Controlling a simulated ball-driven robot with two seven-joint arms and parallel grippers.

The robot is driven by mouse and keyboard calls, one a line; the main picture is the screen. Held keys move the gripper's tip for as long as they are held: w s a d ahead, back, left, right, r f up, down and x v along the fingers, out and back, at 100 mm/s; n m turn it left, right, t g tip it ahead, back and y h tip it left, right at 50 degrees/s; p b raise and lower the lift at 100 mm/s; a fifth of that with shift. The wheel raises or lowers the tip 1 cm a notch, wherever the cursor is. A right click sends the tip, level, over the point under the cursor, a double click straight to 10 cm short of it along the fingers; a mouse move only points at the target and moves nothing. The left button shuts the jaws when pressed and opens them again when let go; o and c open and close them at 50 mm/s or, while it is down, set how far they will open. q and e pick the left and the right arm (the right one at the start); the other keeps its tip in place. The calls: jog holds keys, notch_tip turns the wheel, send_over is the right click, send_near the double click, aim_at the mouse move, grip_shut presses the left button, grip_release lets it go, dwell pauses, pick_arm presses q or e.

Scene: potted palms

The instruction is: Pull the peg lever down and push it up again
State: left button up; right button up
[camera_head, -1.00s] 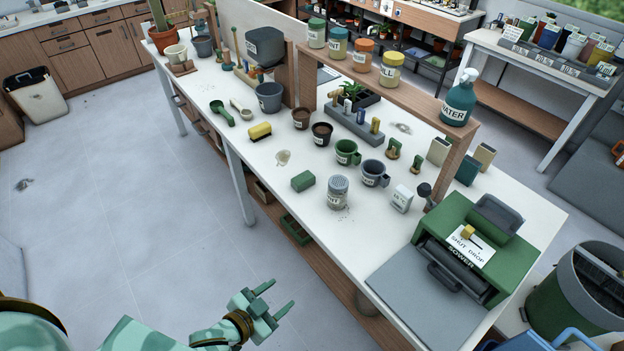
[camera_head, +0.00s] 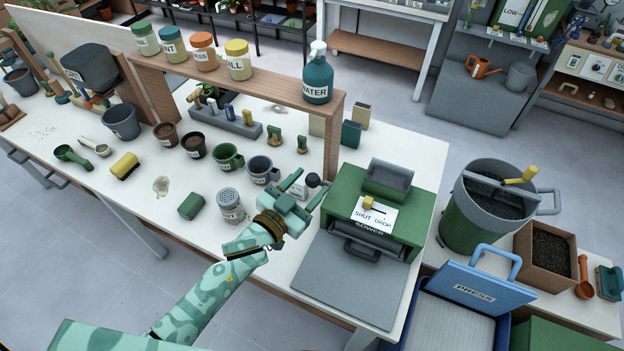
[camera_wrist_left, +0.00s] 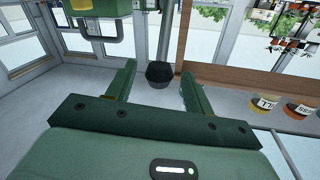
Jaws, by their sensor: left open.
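The green sower (camera_head: 408,200) stands at the right end of the white table. Its SHUT DROP slide carries a yellow knob (camera_head: 371,204). A lever with a dark round knob (camera_head: 312,180) stands at the sower's left side; I take it for the peg lever. In the left wrist view the dark knob (camera_wrist_left: 160,74) sits between and just beyond my fingertips, with a grey post behind it. My left gripper (camera_head: 308,188) is open, its fingers on either side of the knob in the picture, with gaps to both. It hides the lever's lower part in the head view. My right gripper is out of view.
A wooden shelf (camera_head: 265,85) with jars and a WATER bottle (camera_head: 318,75) rises behind. A shaker (camera_head: 229,205) and mugs stand left of the gripper. The sower's grey tray (camera_head: 350,275) lies in front. A blue press (camera_head: 485,292) is at right.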

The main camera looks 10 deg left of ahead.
pick_arm(q)
jog(key=shift+x, duration=1.1)
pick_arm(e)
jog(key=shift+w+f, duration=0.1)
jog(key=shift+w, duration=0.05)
pick_arm(q)
jog(key=shift+s, duration=0.1)
jog(key=shift+c, duration=0.3)
